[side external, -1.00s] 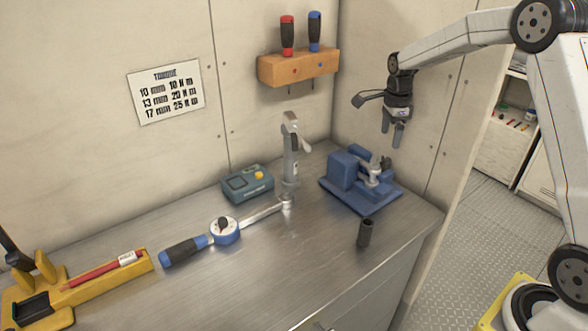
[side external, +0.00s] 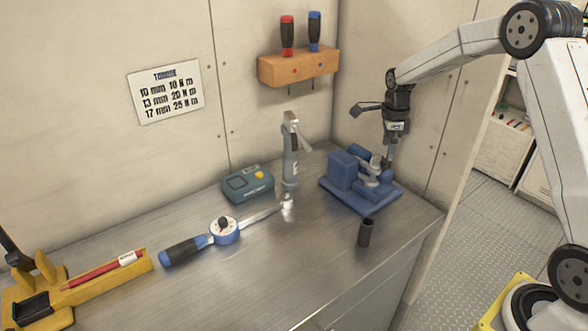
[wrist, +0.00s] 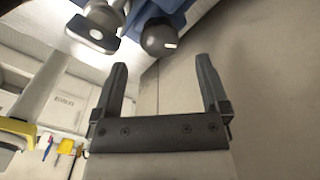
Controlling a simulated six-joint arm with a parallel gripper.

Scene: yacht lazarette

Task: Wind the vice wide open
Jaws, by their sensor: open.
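The blue vice (side external: 345,172) stands on the right part of the metal bench, with a grey metal part at its front. My gripper (side external: 387,163) points down at the right side of the vice, close to the grey part. In the wrist view my gripper (wrist: 160,65) has its two dark fingers apart with nothing between them. A dark round knob (wrist: 158,37) and a grey metal end (wrist: 95,30) lie beyond the fingertips, beside the blue vice body (wrist: 178,8). I cannot tell how far apart the vice jaws are.
A dark socket (side external: 366,233) stands in front of the vice. A torque wrench (side external: 224,230), a teal box (side external: 247,184) and a grey upright post (side external: 290,150) are to the left. A screwdriver rack (side external: 298,67) hangs on the wall. The bench's front middle is clear.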

